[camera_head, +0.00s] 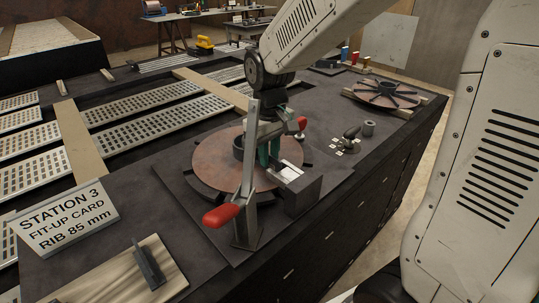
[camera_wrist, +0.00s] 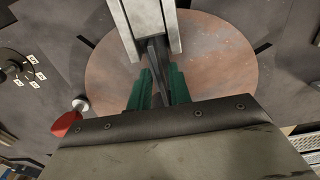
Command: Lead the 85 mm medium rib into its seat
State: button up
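My gripper (camera_head: 268,152), with green fingers, is low over the brown reel disc (camera_head: 215,165). In the wrist view its fingers (camera_wrist: 159,88) stand on both sides of a narrow dark rib (camera_wrist: 154,52) and appear closed on it. The rib's far end reaches between two pale steel guide walls (camera_wrist: 171,22); whether it touches them or is fully seated I cannot tell.
A clamp with a red handle (camera_head: 221,216) and an upright steel bar (camera_head: 249,165) stands close in front of my gripper. Another red handle (camera_head: 302,122) is behind it. A card (camera_head: 62,221) reads "RIB 85 mm". A second reel (camera_head: 386,94) lies at the back right.

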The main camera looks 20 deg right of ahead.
jog(key=shift+r, duration=1.25)
jog(key=o, duration=0.6)
jog(key=shift+c, duration=0.2)
jog(key=o, duration=1.2)
